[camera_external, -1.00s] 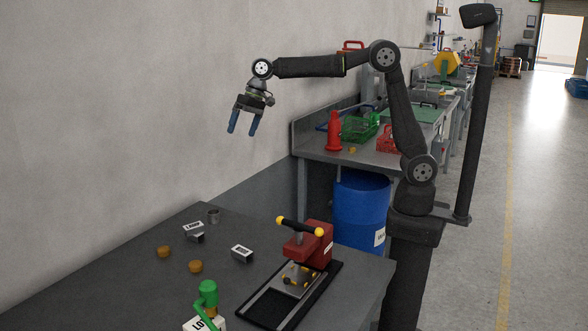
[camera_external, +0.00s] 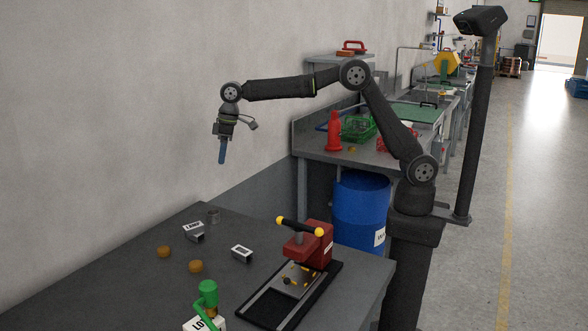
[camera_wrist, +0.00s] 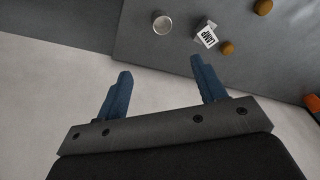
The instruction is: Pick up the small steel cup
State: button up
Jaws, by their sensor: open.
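The small steel cup (camera_external: 213,216) stands near the far back edge of the dark table, beside the wall. In the wrist view the cup (camera_wrist: 162,25) shows as a grey round rim beyond and between my fingertips. My gripper (camera_external: 222,155) is in the air above the back of the table, pointing down, with the cup below it. In the wrist view its two blue fingers (camera_wrist: 160,68) are wide apart with nothing between them.
A box labelled LAMP (camera_external: 194,231) stands close to the cup. The wall rises close behind the cup.

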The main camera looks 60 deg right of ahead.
notch_tip(320, 180, down, 4)
jog(key=w+a+n, duration=0.1)
jog(key=a+n, duration=0.2)
jog(key=n, duration=0.1)
send_over(213, 212)
jog(key=s, duration=0.2)
jog(key=shift+h, duration=0.3)
jog(key=f, duration=0.8)
jog(key=a+f, duration=0.1)
jog(key=f, duration=0.3)
jog(key=shift+w+f, duration=0.1)
jog(key=shift+w, duration=0.1)
jog(key=shift+w+a+f, duration=0.1)
jog(key=shift+a+f, duration=0.05)
jog(key=shift+f, duration=2.55)
jog(key=shift+c, duration=0.2)
jog(key=c, duration=1)
